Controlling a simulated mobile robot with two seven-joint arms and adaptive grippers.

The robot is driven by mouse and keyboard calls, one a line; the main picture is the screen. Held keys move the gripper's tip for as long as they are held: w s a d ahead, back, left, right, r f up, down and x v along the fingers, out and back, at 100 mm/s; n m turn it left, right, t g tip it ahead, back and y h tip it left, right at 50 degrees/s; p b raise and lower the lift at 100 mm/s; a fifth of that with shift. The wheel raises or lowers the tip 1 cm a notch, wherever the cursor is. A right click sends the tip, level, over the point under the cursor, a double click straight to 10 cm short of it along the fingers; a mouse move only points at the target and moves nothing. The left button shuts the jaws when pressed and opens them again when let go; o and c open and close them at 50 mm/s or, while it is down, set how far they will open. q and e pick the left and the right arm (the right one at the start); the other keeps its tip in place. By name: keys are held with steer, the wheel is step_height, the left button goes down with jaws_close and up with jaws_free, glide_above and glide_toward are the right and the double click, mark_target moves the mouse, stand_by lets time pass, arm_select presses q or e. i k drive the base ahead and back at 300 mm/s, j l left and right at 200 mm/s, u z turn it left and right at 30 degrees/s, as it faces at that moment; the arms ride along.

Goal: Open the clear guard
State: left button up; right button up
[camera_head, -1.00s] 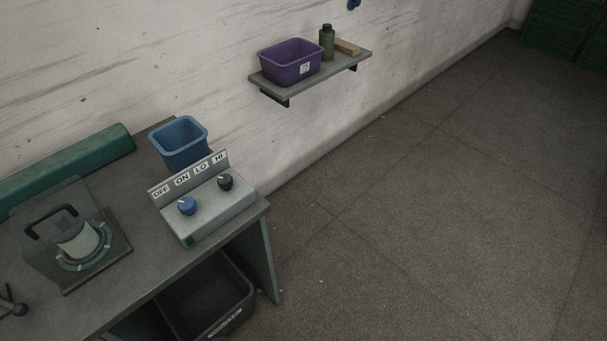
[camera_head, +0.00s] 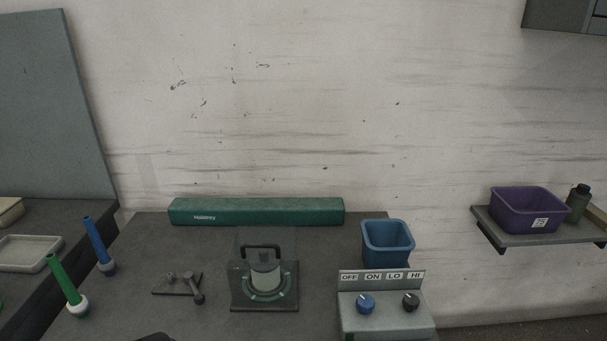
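The clear guard (camera_head: 240,252) is a see-through smoky panel on the small winder unit in the middle of the bench. Its black loop handle (camera_head: 262,247) shows in front of or above a pale grey-green cylinder (camera_head: 265,273) that stands on a ring with light marks. The dark square base plate (camera_head: 264,306) lies under it. I cannot tell from this angle how far the guard is tilted. Neither of my grippers is clearly in view. A dark rounded shape at the bottom edge is too cut off to identify.
A control box (camera_head: 385,318) with blue and black knobs and a blue bin (camera_head: 387,243) stand to the right. A green bar (camera_head: 256,212) lies behind. A small lever fixture (camera_head: 180,287) and blue and green cones (camera_head: 98,245) are left. A wall shelf (camera_head: 546,232) holds a purple bin.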

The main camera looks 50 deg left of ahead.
mark_target(234, 264)
steer(key=u, duration=1.8)
